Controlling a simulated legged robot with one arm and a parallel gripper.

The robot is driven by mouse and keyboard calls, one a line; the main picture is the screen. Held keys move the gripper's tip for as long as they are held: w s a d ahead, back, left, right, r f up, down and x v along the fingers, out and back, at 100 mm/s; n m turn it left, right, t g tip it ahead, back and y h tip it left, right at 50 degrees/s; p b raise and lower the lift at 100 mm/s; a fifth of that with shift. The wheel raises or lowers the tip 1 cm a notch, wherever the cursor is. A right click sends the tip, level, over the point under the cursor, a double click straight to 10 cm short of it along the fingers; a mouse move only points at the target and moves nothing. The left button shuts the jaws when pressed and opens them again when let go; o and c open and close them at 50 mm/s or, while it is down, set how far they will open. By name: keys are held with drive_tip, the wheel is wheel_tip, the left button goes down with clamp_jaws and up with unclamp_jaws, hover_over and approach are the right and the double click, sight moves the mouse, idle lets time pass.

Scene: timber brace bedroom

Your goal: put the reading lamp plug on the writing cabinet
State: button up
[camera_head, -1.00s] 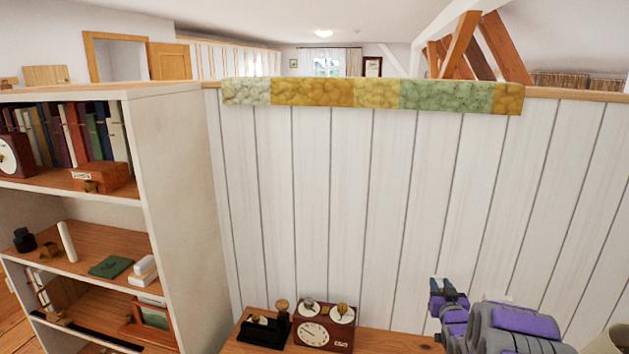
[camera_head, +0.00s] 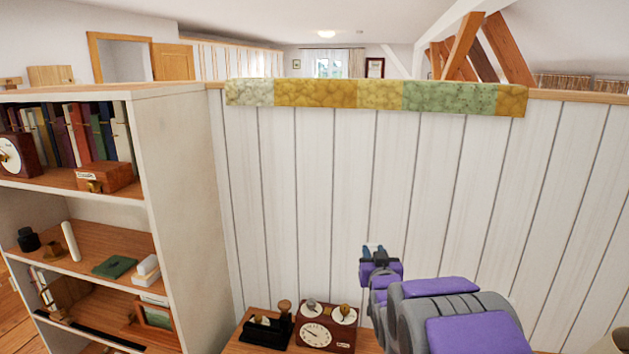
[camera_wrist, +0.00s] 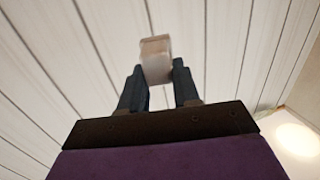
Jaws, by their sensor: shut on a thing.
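In the wrist view my gripper (camera_wrist: 160,85) is shut on a small pale block-shaped thing, the reading lamp plug (camera_wrist: 155,47), which sticks out past the fingertips. In the head view my gripper (camera_head: 373,250) is raised in front of the white panelled wall, and the plug cannot be made out there. Below it to the left is a wooden top (camera_head: 256,350), apparently the writing cabinet, at the bottom edge of the picture. Most of this surface is cut off or hidden behind my arm.
On the wooden top stand a dark stamp-like holder (camera_head: 265,330) and a brown box with a clock dial (camera_head: 327,326). A tall shelf (camera_head: 182,200) with books and small items stands at the left. A patchwork cloth (camera_head: 380,95) hangs over the wall's top edge.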

drive_tip(key=s+d+p, duration=0.4)
drive_tip(key=s+d, duration=1.4)
drive_tip(key=d, duration=0.5)
drive_tip(key=shift+s+p, duration=0.3)
idle(1.7)
drive_tip(key=shift+f, duration=0.25)
drive_tip(key=shift+f+b, duration=0.35)
drive_tip(key=shift+b, duration=0.15)
wheel_tip(320, 180, down, 8)
drive_tip(key=b, duration=0.8)
drive_tip(key=shift+f, duration=0.15)
idle(1.6)
